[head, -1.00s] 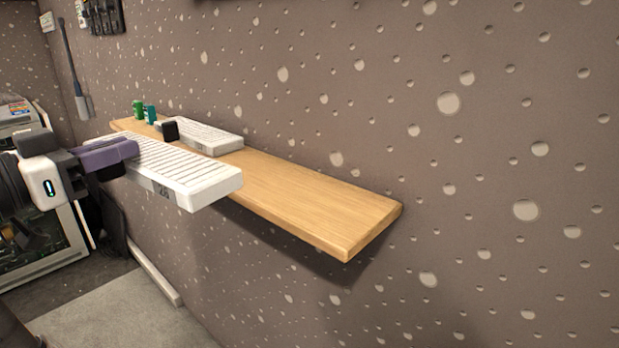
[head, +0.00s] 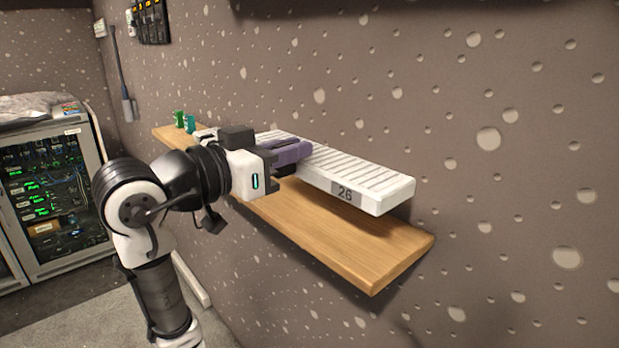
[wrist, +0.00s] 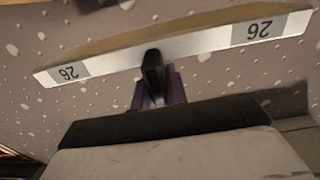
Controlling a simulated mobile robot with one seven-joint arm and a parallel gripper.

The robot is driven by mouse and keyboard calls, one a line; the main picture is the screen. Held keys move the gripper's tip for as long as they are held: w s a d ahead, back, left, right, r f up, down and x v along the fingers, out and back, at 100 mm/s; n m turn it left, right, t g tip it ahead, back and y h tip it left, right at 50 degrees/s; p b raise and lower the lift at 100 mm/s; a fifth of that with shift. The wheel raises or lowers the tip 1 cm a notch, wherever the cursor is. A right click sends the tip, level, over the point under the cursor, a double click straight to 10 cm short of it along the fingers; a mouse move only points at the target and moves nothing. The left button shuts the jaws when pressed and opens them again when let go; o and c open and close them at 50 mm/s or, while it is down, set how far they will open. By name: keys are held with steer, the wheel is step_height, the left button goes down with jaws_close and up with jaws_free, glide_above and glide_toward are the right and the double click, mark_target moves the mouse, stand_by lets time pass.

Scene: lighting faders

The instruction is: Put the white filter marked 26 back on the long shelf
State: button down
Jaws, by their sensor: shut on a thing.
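The white filter marked 26 (head: 375,184) is a flat, ribbed slab with a grey label on its front edge. It appears held level over the middle and right part of the long wooden shelf (head: 345,250), and bare wood shows below its front edge. Whether it touches the shelf is unclear. My gripper (head: 300,155) is shut on the filter's front edge, left of the label. In the wrist view the filter's edge (wrist: 205,44) shows a 26 label near each end, with my gripper's dark finger (wrist: 154,75) at its middle.
Two small green items (head: 184,121) stand at the shelf's far left end. Another white filter on the shelf is now mostly hidden behind my gripper. The shelf's right end is bare. The speckled wall (head: 520,220) runs behind, and an equipment cabinet (head: 50,190) stands at left.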

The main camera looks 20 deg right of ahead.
mark_target(307, 160)
steer(key=x, duration=0.4)
steer(key=shift+s+r+p, duration=0.1)
steer(key=shift+p, duration=0.25)
steer(key=f, duration=0.2)
steer(key=shift+a+f, duration=0.25)
steer(key=shift+f, duration=1.9)
steer(key=shift+d+f+p, duration=0.15)
steer(key=shift+f+p, duration=0.25)
steer(key=shift+p, duration=0.1)
steer(key=shift+f+b, duration=0.3)
steer(key=c, duration=1.4)
jaws_free()
